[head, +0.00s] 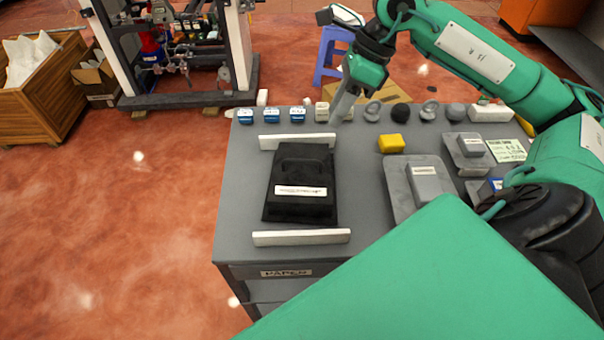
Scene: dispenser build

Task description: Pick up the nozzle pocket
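My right gripper (345,104) reaches in from the right and points down at the back edge of the grey bench (350,225). Its pale fingers overlap in this view, so their gap is hidden. A small pale labelled block (321,112) stands just left of the fingertips, and a grey rounded part (372,111) sits just right of them. I cannot tell which part in this back row is the nozzle pocket, or whether the fingers touch one. My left gripper is not in view.
A black housing (302,185) lies between two white strips on the bench. Blue-and-white blocks (271,115), a black ball (400,113) and more grey parts (429,110) line the back. A yellow block (391,143) and grey plates (415,185) are on the right.

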